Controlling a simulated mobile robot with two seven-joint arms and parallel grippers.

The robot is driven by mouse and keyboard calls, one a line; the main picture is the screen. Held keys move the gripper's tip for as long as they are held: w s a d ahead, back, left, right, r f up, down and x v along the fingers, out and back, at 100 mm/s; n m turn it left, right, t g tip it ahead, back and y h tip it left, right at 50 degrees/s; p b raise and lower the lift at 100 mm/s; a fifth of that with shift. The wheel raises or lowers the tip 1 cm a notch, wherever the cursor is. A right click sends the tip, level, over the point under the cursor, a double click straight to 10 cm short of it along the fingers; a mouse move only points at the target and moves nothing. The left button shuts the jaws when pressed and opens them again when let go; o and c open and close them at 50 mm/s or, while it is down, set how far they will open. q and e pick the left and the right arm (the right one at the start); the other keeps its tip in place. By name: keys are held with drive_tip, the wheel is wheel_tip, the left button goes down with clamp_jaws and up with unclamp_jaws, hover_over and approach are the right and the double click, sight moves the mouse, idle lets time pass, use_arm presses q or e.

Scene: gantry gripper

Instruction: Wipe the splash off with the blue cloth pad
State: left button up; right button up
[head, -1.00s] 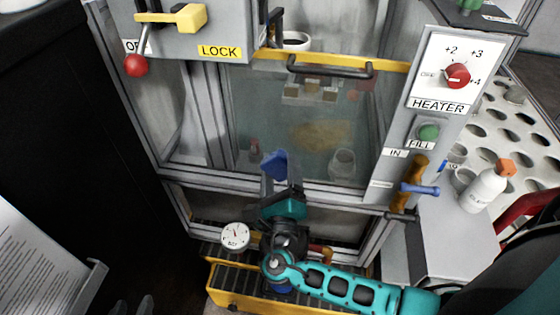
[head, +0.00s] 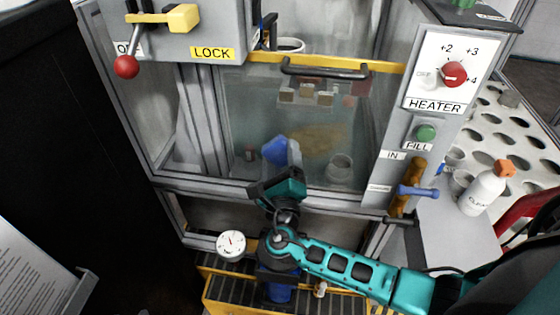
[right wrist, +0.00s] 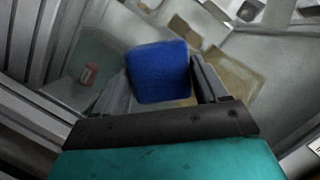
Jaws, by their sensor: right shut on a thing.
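My right gripper (head: 280,168) is shut on the blue cloth pad (head: 276,150), in front of the glass pane of the cabinet. In the right wrist view the blue cloth pad (right wrist: 160,72) sits between the two fingers (right wrist: 160,92). The splash (head: 318,138) is a tan-brown smear on the pane, just right of the pad. In the right wrist view the splash (right wrist: 232,80) shows to the right of and behind the pad. I cannot tell whether the pad touches the glass. My left gripper is not in view.
A yellow bar with a black handle (head: 326,71) crosses the top of the pane. A heater panel (head: 436,75) stands at right, with a blue-handled valve (head: 418,191) below it. A round gauge (head: 231,244) is low left.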

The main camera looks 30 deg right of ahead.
drive_tip(key=shift+w+d, duration=0.2)
drive_tip(key=shift+w, duration=0.1)
idle(0.4)
drive_tip(key=shift+w+d, duration=0.35)
drive_tip(key=shift+w, duration=0.1)
idle(0.3)
